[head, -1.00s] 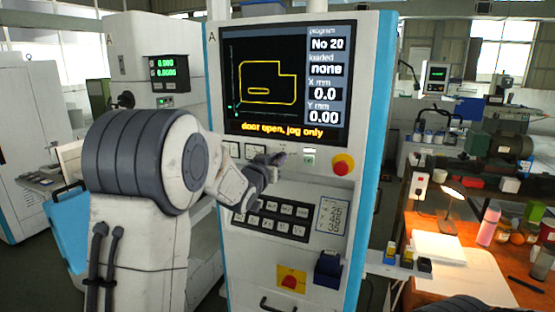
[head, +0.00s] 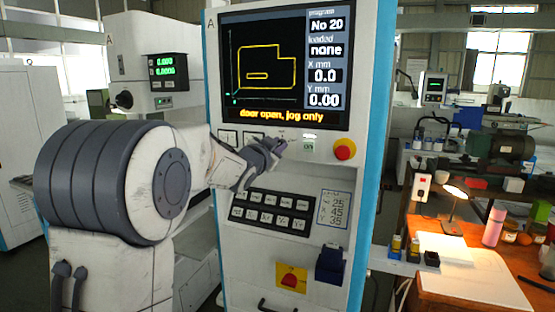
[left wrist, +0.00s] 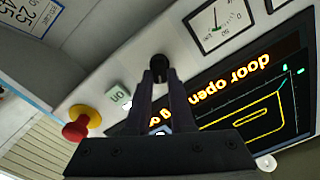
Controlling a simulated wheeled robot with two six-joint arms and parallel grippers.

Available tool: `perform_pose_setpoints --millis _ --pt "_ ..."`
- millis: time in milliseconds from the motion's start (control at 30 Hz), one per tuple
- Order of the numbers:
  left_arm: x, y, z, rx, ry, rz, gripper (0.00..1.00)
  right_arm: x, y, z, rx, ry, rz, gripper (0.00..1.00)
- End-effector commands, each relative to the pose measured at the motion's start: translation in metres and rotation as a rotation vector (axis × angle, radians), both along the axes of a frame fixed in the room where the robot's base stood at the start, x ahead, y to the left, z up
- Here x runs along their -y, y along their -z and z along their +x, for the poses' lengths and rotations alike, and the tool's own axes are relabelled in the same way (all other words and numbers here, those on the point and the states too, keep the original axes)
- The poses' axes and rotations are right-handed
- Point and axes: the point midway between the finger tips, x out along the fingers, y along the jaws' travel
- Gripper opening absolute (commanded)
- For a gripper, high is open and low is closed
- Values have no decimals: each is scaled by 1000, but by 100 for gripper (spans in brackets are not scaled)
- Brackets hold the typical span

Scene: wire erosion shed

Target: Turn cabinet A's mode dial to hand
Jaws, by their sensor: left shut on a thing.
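Cabinet A (head: 338,185) is a white panel with blue edges and the letter A at its top left. My left gripper (head: 279,147) is at the control row under the screen, left of the green ON button (head: 309,146). In the left wrist view, its fingers (left wrist: 161,72) are shut on a small black knob (left wrist: 160,61), which looks like the mode dial. In the head view the gripper hides the knob. The dial's pointer and position labels cannot be read. My right gripper is not in view.
A red emergency button (head: 345,149) on a yellow base sits right of the ON button. The screen (head: 270,70) reads "door open, jog only". Below are a keypad (head: 270,213) and a red-and-yellow switch (head: 291,279). A lit workbench (head: 470,285) stands at the right.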

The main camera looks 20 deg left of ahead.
Motion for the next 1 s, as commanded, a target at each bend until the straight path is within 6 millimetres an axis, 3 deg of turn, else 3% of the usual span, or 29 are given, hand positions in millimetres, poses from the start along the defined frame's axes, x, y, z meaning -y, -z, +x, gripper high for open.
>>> perform_pose_setpoints --millis 33,400,1000 --pt "0 6 0 3 0 47 0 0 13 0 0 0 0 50" --pt "2 6 0 13 0 385 0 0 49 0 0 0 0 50" --pt "4 5 0 21 1 675 0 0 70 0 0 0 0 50"
